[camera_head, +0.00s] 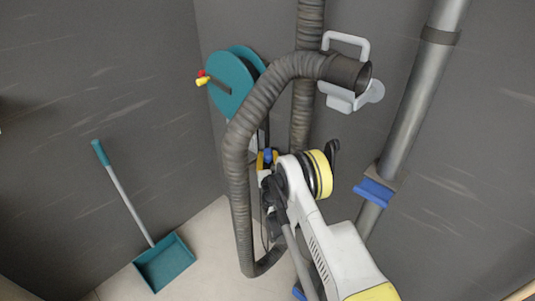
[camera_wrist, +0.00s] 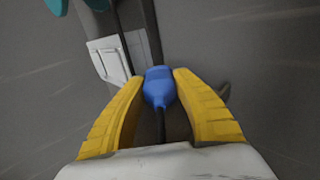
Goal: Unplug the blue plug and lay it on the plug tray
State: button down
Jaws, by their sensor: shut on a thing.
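The blue plug (camera_wrist: 158,88) is between the two yellow fingers of my gripper (camera_wrist: 158,80), which is shut on it. Its dark cable trails back toward my wrist. A white box with a flap (camera_wrist: 110,58) is on the wall behind, up and left of the plug. I cannot tell whether the plug's front end touches anything. In the head view my gripper (camera_head: 266,160) is low behind the corrugated hose, with the blue plug (camera_head: 268,154) showing small between its fingers. No plug tray can be made out.
A dark corrugated hose (camera_head: 238,150) loops close left of my gripper, its open end in a grey holder (camera_head: 345,100). A teal reel (camera_head: 231,84) hangs behind it. A silver pipe (camera_head: 408,105) with a blue clamp (camera_head: 373,191) stands right. A teal dustpan (camera_head: 164,263) is on the floor at left.

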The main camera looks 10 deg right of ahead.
jog(key=c, duration=1)
grip_release()
notch_tip(320, 180, up, 10)
jog(key=shift+r, duration=0.1)
